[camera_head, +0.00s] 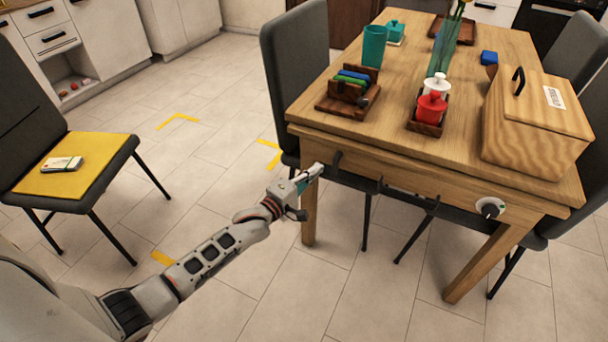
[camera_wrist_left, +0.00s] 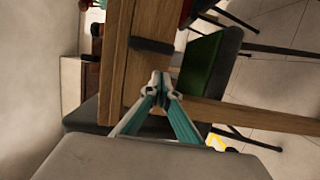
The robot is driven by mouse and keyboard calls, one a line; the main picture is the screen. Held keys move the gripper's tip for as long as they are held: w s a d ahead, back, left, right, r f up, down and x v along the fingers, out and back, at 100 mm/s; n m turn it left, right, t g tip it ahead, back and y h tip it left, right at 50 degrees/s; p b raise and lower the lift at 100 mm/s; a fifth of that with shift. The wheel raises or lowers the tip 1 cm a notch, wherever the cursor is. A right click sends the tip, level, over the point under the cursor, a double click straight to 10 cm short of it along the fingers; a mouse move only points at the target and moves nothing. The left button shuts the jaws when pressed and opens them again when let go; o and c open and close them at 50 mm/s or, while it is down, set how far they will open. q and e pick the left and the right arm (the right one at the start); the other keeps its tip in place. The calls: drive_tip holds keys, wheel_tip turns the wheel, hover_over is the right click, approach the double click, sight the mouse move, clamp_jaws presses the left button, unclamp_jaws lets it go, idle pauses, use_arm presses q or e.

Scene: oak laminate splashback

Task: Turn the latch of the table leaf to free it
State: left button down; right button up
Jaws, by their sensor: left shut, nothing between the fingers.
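The wooden table (camera_head: 420,125) has a hanging wooden leaf or panel (camera_head: 415,182) along its near side. In the left wrist view the dark lever (camera_wrist_left: 152,46) lies across the wooden edge, just beyond the fingertips. My left gripper (camera_head: 316,170) is shut and empty beside the table's near left corner, a little left of the lever. Its teal fingers (camera_wrist_left: 160,78) meet at the tips, apparently short of the lever; contact cannot be told. My right gripper is out of view.
A round white plate with a black knob (camera_head: 490,208) sits on the right of the near side. A wooden box (camera_head: 535,125), red jar (camera_head: 431,108) and teal cup (camera_head: 374,46) stand on top. A yellow-cushioned chair (camera_head: 75,165) stands left; floor between is clear.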

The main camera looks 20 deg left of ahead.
use_arm(q)
drive_tip(key=shift+d+r, duration=0.2)
drive_tip(key=shift+d, duration=0.85)
